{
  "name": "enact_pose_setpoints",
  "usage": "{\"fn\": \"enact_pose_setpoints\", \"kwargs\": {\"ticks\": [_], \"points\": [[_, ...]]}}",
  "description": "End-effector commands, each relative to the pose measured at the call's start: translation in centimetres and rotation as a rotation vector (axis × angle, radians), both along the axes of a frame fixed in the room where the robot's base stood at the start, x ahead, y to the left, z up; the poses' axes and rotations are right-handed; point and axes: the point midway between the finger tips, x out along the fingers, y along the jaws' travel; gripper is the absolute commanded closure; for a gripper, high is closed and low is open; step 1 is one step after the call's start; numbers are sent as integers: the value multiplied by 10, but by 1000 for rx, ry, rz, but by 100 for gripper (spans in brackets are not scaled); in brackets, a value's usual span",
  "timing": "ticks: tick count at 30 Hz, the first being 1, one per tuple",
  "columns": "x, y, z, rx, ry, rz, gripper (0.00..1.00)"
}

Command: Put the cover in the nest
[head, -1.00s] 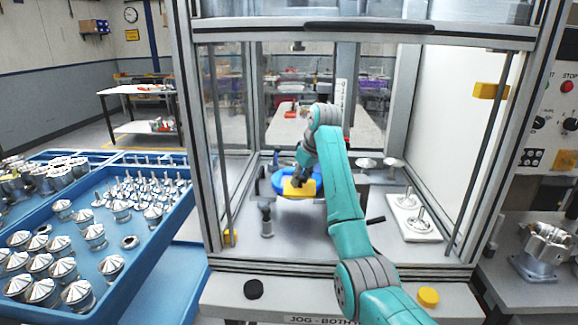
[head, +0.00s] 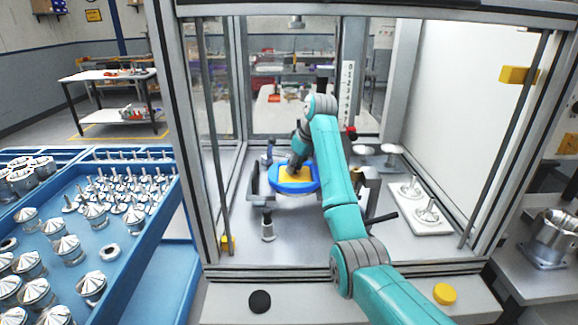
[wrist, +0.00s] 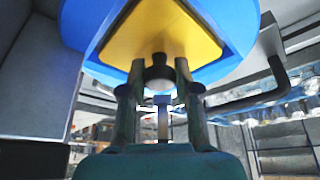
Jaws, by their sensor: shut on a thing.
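The cover looks like a blue disc (head: 277,187) with a yellow plate on its top, inside the machine enclosure. In the wrist view the blue disc (wrist: 85,22) and yellow plate (wrist: 160,35) fill the top, with a dark round knob (wrist: 158,74) against the plate. My gripper (head: 298,166) is over the disc, and its fingers (wrist: 158,80) are shut on the knob. The disc looks roughly level over a grey fixture (head: 256,183), which may be the nest. The disc hides most of it, so I cannot tell whether they touch.
A short metal post (head: 267,228) stands in front of the disc. A white plate (head: 420,212) with two metal pieces lies at right. A blue tray (head: 150,215) of metal parts is outside at left. The enclosure's front sill (head: 290,270) crosses below my arm.

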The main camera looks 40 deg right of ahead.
Motion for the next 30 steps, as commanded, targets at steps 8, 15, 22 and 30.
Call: {"fn": "enact_pose_setpoints", "kwargs": {"ticks": [8,15,22,30], "points": [[-1,-1,-1,-1,-2,0,100],[-1,-1,-3,0,-1,0,44],[0,-1,-3,-1,-1,0,44],[4,7,18,-2,-3,3,44]]}}
